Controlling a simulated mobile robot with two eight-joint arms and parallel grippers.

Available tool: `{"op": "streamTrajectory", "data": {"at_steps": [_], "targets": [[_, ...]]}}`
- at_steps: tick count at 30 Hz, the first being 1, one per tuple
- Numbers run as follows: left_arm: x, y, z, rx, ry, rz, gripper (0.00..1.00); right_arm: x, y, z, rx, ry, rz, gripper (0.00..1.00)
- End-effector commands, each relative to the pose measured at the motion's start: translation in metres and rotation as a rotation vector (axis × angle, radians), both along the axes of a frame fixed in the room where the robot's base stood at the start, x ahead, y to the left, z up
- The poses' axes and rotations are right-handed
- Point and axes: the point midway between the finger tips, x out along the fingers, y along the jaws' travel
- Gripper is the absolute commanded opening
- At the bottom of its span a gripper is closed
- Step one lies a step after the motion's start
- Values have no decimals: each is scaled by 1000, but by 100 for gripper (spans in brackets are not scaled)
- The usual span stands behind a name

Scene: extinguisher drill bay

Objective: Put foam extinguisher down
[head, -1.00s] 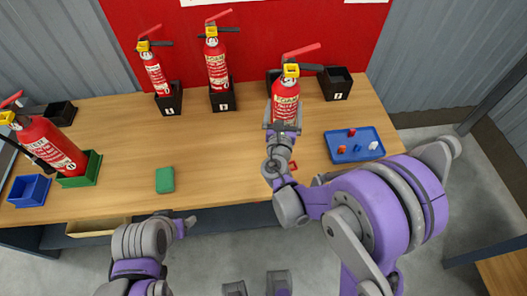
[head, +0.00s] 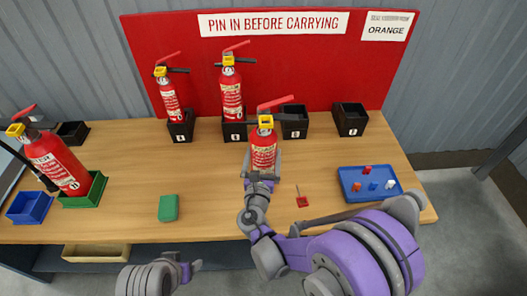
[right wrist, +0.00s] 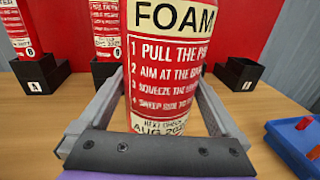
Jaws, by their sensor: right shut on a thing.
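The foam extinguisher (head: 263,153) is red with a yellow collar, a black nozzle and a raised red lever. It is upright, in front of the gap between two black holders. My right gripper (head: 261,182) is shut around its lower body. In the right wrist view the FOAM label (right wrist: 172,60) faces me between the fingers. Its base is hidden, so I cannot tell whether it touches the table (head: 330,165). The third black holder (head: 295,124) stands empty behind it. My left gripper (head: 190,268) is low at the table's front edge; its jaws are unclear.
Two red extinguishers (head: 171,98) (head: 231,96) stand in black holders at the back. Another black holder (head: 351,120) is empty. A large extinguisher (head: 58,163) leans in a green holder (head: 85,198). A green block (head: 168,208), red tag (head: 302,202) and blue tray (head: 352,193) lie on the table.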

Motion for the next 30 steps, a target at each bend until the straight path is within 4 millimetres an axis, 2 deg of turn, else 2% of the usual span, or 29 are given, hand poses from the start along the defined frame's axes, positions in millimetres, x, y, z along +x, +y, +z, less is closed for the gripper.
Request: {"op": "streamTrajectory", "data": {"at_steps": [3,7,21,22,30], "targets": [[-1,0,-4,0,1,0,71,0,0,-18,-2,-1,-1,0],[-1,0,-5,0,2,0,71,0,0,-31,-2,-1,-1,0],[-1,0,-10,0,3,0,71,0,0,-37,-2,-1,0,0],[-1,0,-9,0,3,0,71,0,0,-37,0,0,0,100],[-1,0,-6,0,2,0,71,0,0,-33,0,0,0,100]]}}
